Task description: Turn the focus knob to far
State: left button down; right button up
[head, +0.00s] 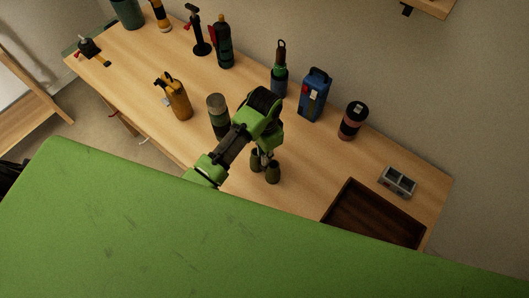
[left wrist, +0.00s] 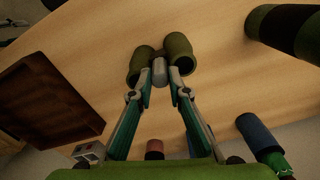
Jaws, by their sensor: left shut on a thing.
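Olive-green binoculars (head: 272,173) stand on the wooden table below my left gripper. In the left wrist view the binoculars (left wrist: 178,48) show two barrels with a grey focus knob (left wrist: 159,72) between them. My left gripper (left wrist: 159,80) is shut on the knob, with one fingertip on each side. In the head view my left gripper (head: 264,152) comes down over the binoculars, and my arm hides the knob. Markings for near or far cannot be made out. My right gripper is in neither view.
A dark green cylinder (head: 217,116) stands left of the binoculars. A blue case (head: 315,96), a green-banded bottle (head: 279,80) and a dark canister (head: 352,121) stand behind. A brown tray (head: 343,190) and a grey box (head: 398,181) are at the right.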

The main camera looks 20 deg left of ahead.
pick_arm(q)
jog(key=m, duration=0.6)
jog(key=shift+f+m, duration=0.1)
jog(key=shift+m, duration=0.2)
jog(key=shift+s+m, duration=0.1)
jog(key=shift+m, duration=2.8)
jog(key=shift+d, duration=0.1)
jog(key=c, duration=1.9)
grip_release()
